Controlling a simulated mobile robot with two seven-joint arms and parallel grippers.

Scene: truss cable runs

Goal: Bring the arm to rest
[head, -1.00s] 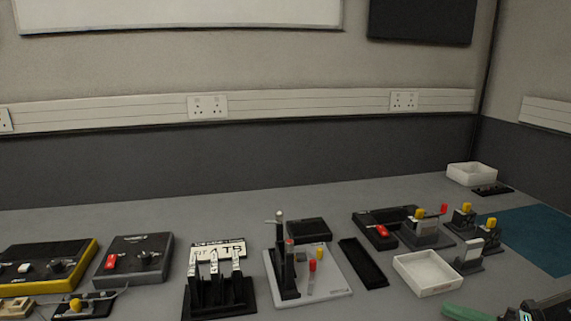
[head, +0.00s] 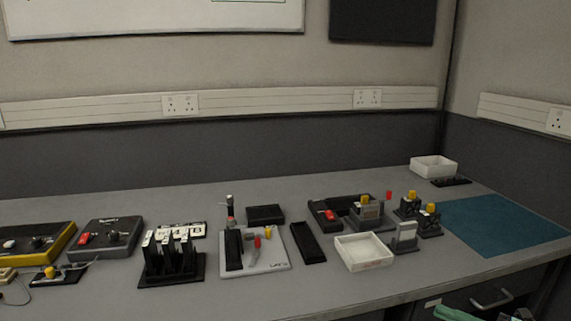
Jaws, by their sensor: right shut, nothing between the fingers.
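My right gripper (head: 455,313) shows only as a small green part at the bottom right edge of the head view. It is shut with nothing in it, in front of the bench's front edge and apart from everything on the bench. The rest of it and most of its arm are cut off by the frame. My left gripper is not in view.
The grey bench (head: 345,287) carries black switch boxes (head: 107,238), a black rack (head: 171,267), a light grey board (head: 270,262) and a white tray (head: 364,253). A second white tray (head: 433,166) stands at the back right. The teal mat (head: 505,231) is bare.

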